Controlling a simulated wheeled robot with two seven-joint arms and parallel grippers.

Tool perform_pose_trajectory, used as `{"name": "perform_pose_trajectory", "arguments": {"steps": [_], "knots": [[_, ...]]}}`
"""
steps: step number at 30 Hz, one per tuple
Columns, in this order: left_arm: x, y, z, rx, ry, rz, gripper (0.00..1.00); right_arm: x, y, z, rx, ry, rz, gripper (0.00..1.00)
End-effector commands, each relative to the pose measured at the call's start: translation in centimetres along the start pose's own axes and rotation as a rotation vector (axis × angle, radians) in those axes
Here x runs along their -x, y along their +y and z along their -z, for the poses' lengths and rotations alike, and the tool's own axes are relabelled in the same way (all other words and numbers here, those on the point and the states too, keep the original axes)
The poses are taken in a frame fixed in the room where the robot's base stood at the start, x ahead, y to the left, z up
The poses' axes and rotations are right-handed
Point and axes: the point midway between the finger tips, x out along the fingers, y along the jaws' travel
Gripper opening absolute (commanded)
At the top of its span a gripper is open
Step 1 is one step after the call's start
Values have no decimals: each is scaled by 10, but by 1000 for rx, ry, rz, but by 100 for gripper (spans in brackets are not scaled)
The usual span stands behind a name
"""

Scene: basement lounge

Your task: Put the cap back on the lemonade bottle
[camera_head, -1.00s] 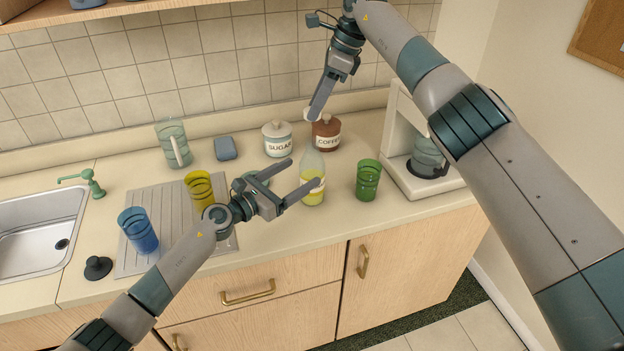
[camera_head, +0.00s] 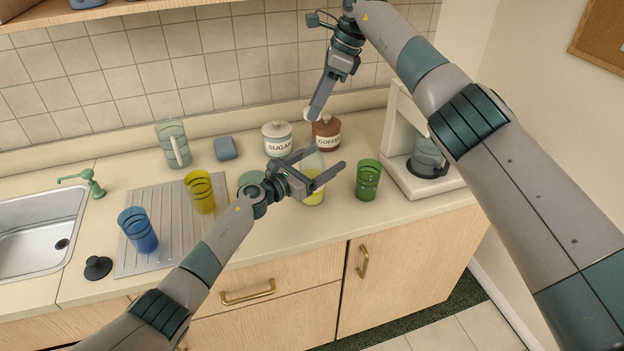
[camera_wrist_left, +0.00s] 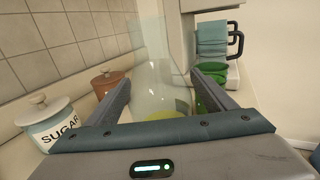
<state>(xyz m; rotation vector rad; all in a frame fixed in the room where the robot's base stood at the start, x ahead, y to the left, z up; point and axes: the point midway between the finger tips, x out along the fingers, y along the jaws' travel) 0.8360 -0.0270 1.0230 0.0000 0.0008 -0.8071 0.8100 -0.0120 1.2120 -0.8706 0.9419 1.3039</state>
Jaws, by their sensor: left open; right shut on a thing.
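The lemonade bottle (camera_head: 313,198) stands upright on the counter, clear with pale yellow lemonade low inside. In the left wrist view the clear bottle (camera_wrist_left: 154,65) rises between the two spread fingers. My right gripper (camera_head: 316,110) is shut on a small whitish thing, apparently the cap (camera_head: 308,114), held above and behind the bottle; the fingers hide most of it.
A green glass (camera_head: 368,180) stands just right of the bottle, with a coffee maker (camera_head: 402,165) beyond. Sugar (camera_head: 277,140) and coffee (camera_head: 326,134) jars stand behind. Yellow (camera_head: 200,192) and blue (camera_head: 138,230) glasses stand left, near the sink (camera_head: 35,235).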

Motion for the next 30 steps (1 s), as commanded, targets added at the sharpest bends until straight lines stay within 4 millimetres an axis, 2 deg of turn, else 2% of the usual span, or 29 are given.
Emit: {"name": "perform_pose_trajectory", "arguments": {"steps": [3,11,17,27,30], "knots": [[0,0,0,0,0,0,77,0,0,0,0,0,0,12],[0,0,0,0,0,0,15,0,0,0,0,0,0,12],[0,0,0,0,0,0,14,-6,0,3,-1,0,-1,12],[0,0,0,0,0,0,14,-43,0,17,-1,-7,-1,12],[0,0,0,0,0,0,14,-47,1,19,0,-8,0,12]]}}
